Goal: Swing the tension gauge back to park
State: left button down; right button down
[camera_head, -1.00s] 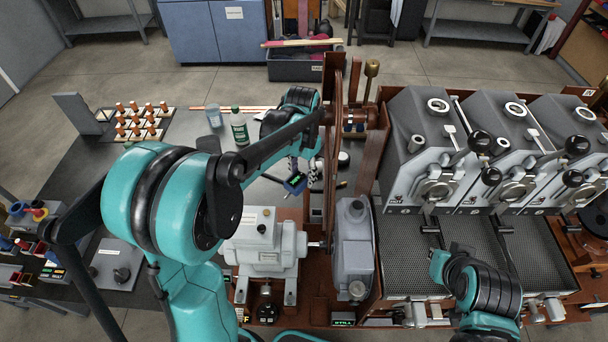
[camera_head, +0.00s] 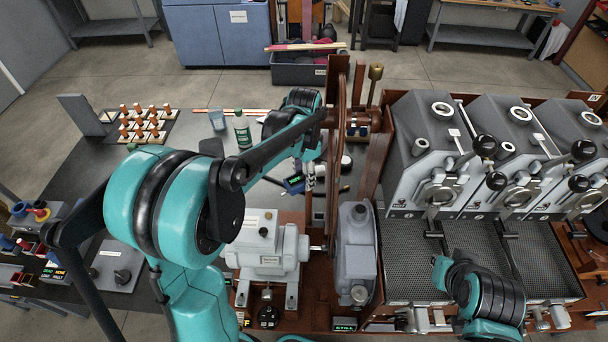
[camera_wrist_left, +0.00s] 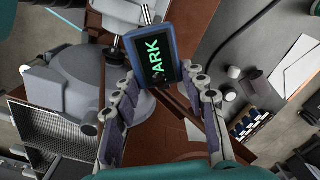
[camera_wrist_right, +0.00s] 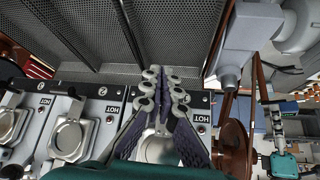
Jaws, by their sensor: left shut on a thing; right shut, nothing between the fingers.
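The tension gauge (camera_head: 293,183) is a small blue-framed display on the left side of the tall belt and wheel. In the left wrist view the gauge (camera_wrist_left: 158,58) sits between my left fingertips, tilted, its green letters reading "ARK" with the start cut off or hidden. My left gripper (camera_head: 309,180) reaches down beside the belt and is shut on the gauge. Its fingers show on both sides of the gauge in the left wrist view (camera_wrist_left: 160,85). My right gripper (camera_wrist_right: 165,78) is shut and empty, in front of the roaster fronts and mesh trays.
The brown belt wheel (camera_head: 334,150) stands close right of my left gripper. A grey motor (camera_head: 266,245) is below it, with a small "STILL" screen (camera_head: 345,324) at the front. A green-capped bottle (camera_head: 242,130) stands on the dark table. Roaster units (camera_head: 425,155) fill the right.

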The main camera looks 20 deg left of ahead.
aim_at(304, 176)
pick_arm(q)
jog(key=c, duration=0.8)
grip_release()
jog(key=shift+c, duration=0.2)
jog(key=shift+r, duration=0.1)
notch_tip(304, 176, up, 12)
